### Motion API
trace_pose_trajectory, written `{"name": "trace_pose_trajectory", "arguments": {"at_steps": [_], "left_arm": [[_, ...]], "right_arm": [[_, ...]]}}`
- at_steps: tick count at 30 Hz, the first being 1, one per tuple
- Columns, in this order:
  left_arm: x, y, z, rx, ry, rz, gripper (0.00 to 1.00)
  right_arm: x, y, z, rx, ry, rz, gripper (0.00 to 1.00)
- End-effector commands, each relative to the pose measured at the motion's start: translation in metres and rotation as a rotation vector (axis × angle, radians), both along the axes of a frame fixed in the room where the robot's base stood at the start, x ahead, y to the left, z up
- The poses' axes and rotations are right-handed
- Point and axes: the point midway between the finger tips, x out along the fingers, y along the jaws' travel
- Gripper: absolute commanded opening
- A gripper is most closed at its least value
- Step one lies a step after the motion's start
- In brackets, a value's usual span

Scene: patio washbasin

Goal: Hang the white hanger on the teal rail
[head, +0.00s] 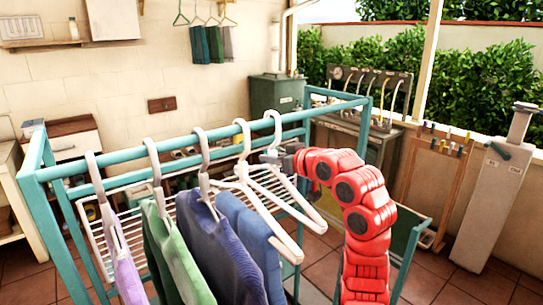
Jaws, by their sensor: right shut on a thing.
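The white hanger (298,196) is at the right end of a row of hangers. Its hook is level with the teal rail (180,146) and appears to loop over it; whether it rests there I cannot tell. The hanger is bare, with its arms sloping down to the lower right. My right gripper (273,157) is shut on it near the neck, just below the hook. My left gripper is not in view.
Several hangers hang on the rail to the left, with a blue garment (248,232) closest, then a dark blue one (215,245) and a green one (172,255). A grey post (490,205) stands at the right. Floor in front of it is clear.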

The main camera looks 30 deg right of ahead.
Motion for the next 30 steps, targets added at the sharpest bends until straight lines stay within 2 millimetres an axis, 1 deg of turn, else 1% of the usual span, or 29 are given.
{"name": "trace_pose_trajectory", "arguments": {"at_steps": [9, 10, 14, 15, 24, 26, 30], "left_arm": [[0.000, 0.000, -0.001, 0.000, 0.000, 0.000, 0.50], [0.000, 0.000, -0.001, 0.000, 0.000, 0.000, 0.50], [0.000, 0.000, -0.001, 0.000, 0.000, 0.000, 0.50], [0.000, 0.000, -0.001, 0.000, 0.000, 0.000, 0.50], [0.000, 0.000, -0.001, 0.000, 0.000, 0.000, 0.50], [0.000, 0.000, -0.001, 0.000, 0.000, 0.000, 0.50], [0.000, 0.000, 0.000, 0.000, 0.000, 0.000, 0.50]], "right_arm": [[0.000, 0.000, -0.002, 0.000, -0.001, 0.000, 0.00], [0.000, 0.000, -0.002, 0.000, -0.001, 0.000, 0.23], [0.000, 0.000, -0.002, 0.000, -0.001, 0.000, 0.46], [0.000, 0.000, -0.002, 0.000, -0.001, 0.000, 0.54], [-0.001, 0.000, -0.002, 0.000, -0.001, -0.001, 0.54], [-0.005, -0.001, -0.002, 0.000, -0.001, -0.002, 0.54], [-0.022, -0.003, -0.001, -0.002, -0.005, -0.001, 0.54]]}}
